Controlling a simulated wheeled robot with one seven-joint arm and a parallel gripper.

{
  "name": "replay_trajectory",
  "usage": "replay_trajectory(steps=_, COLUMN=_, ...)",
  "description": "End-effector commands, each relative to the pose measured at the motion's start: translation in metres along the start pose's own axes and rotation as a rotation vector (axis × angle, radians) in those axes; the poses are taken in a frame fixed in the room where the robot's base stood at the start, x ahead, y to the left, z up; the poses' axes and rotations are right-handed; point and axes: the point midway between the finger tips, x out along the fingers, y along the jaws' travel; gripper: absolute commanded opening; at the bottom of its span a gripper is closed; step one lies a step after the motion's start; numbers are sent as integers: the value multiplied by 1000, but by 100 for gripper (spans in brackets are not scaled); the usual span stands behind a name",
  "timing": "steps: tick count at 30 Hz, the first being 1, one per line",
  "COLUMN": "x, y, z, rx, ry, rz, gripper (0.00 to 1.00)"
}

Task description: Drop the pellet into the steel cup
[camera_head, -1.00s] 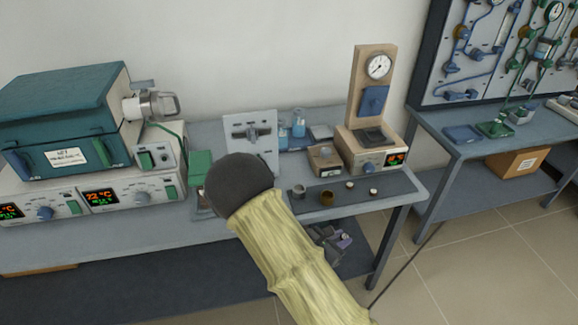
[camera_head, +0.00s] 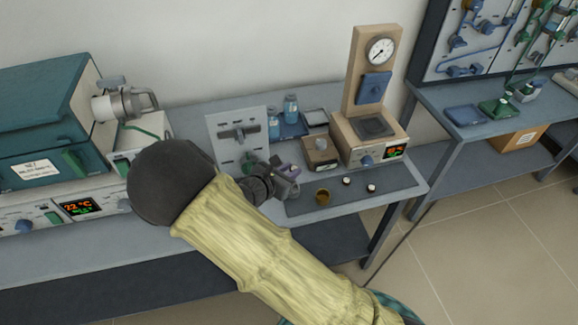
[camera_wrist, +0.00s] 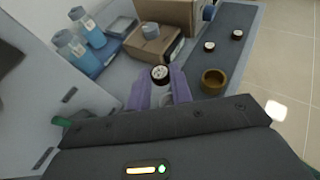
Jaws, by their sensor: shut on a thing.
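My gripper (camera_head: 287,175) is over the left end of the dark mat, its purple fingers pointing down and right. In the wrist view the fingers (camera_wrist: 161,82) are shut on a small pellet (camera_wrist: 160,73) with a pale top and dark side. A pale grey shape between and below the fingers may be the steel cup, but my gripper mostly hides it and I cannot tell how they line up. A brass cup (camera_head: 322,196) stands just right of my gripper and also shows in the wrist view (camera_wrist: 213,81).
Two more pellets (camera_head: 346,180) (camera_head: 371,188) lie on the mat (camera_head: 395,190) right of the brass cup. Behind are a small brown box (camera_head: 320,152), a press with a gauge (camera_head: 372,120), blue bottles (camera_head: 290,108) and an upright grey panel (camera_head: 225,130). Furnaces (camera_head: 45,150) stand left.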

Motion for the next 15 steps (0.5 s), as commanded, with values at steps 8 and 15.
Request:
replay_trajectory(steps=8, x=-2, y=2, z=-6, rx=-3, ry=0, rz=8, gripper=1)
replay_trajectory(steps=15, x=8, y=0, z=-21, rx=-1, ry=-1, rz=0, gripper=1)
